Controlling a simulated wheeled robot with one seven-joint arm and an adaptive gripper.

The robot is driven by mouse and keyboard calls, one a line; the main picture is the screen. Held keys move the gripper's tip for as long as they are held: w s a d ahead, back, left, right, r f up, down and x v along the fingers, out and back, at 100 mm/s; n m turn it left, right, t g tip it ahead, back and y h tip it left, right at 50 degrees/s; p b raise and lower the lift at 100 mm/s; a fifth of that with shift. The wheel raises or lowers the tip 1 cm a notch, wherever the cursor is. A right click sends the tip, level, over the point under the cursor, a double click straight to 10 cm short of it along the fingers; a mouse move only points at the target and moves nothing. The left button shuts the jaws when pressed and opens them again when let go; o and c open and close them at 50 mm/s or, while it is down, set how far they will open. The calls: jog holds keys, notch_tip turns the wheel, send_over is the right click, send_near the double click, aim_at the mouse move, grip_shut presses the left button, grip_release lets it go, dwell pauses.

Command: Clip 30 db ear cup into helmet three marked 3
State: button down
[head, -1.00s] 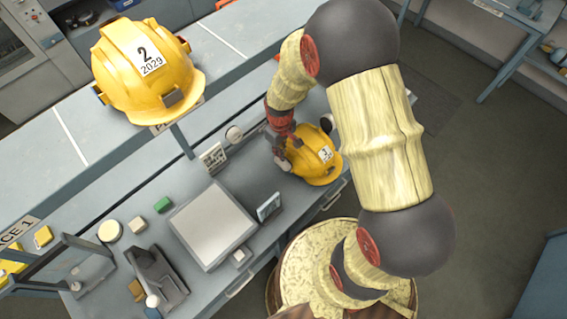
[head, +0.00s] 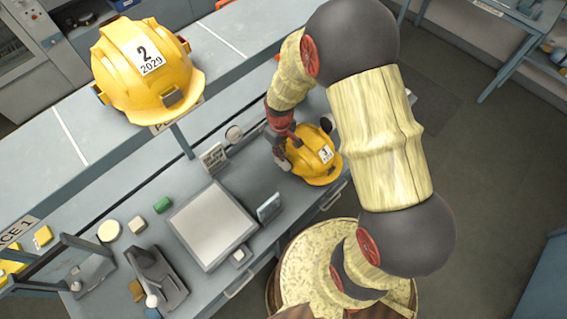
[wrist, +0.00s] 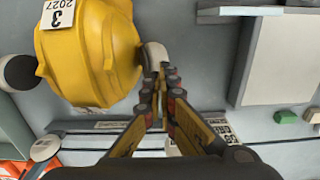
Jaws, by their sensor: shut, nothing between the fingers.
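Yellow helmet three (head: 313,160), marked 3, sits on the workbench; it also shows in the wrist view (wrist: 90,50) with its 3 and 2027 label. A pale grey ear cup (wrist: 155,52) lies against the helmet's right side in the wrist view, just beyond my fingertips. Its rating cannot be read, and I cannot tell whether it is fully clipped. A dark round cup (wrist: 20,72) is on the helmet's opposite side, also seen in the head view (head: 326,124). My gripper (wrist: 161,72) is shut and empty, its tips close to the pale cup; it shows beside the helmet in the head view (head: 280,158).
Helmet 2 (head: 145,72) stands on the raised shelf. A grey square plate (head: 212,225) and a small upright panel (head: 269,207) are left of helmet three in the head view. A green block (head: 162,205) and a dark stand (head: 157,277) lie farther left.

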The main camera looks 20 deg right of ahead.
jog(key=shift+f+b, duration=0.6)
jog(key=shift+f, duration=0.3)
dwell(0.4)
jog(key=shift+r+p, duration=2.2)
jog(key=shift+r, duration=1.35)
